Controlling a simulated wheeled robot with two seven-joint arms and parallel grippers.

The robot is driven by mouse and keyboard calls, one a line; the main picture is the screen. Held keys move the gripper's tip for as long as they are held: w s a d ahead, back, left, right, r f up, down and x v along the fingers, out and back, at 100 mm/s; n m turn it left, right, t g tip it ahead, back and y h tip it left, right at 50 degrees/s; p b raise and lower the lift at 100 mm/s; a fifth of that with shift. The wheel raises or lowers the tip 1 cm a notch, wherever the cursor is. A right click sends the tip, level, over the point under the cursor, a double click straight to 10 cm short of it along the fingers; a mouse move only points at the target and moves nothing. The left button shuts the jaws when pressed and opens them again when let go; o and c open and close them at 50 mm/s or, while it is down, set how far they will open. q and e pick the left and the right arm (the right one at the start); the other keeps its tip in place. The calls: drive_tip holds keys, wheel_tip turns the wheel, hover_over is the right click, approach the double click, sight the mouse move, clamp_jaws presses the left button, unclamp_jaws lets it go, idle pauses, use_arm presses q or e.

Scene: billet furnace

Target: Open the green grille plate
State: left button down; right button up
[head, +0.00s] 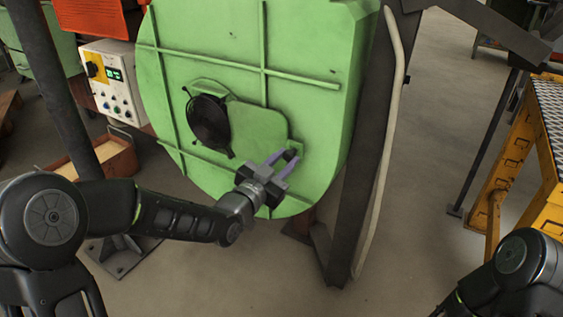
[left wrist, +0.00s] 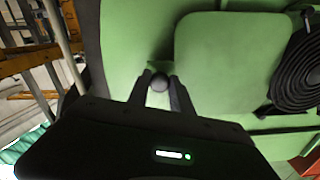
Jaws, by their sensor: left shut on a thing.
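The green grille plate (head: 258,128) is a rounded plate on the face of a large green furnace door (head: 310,110). A round dark grille (head: 209,122) sits at its left end in the head view. In the left wrist view the plate (left wrist: 225,65) fills the upper middle, with the dark grille (left wrist: 300,75) at the right edge.
A white control box (head: 112,85) stands at the left behind a dark post (head: 55,85). A dark upright beam with a pale hose (head: 387,150) stands right of the door. A yellow workbench (head: 540,130) is at the right, with open floor between.

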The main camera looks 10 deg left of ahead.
use_arm(q)
drive_tip(key=c, duration=1.1)
unclamp_jaws()
drive_tip(key=shift+c, duration=0.2)
drive_tip(key=p+v, duration=0.1)
drive_tip(key=v, duration=0.6)
drive_tip(key=shift+s+a, duration=0.15)
drive_tip(key=shift+s, duration=0.2)
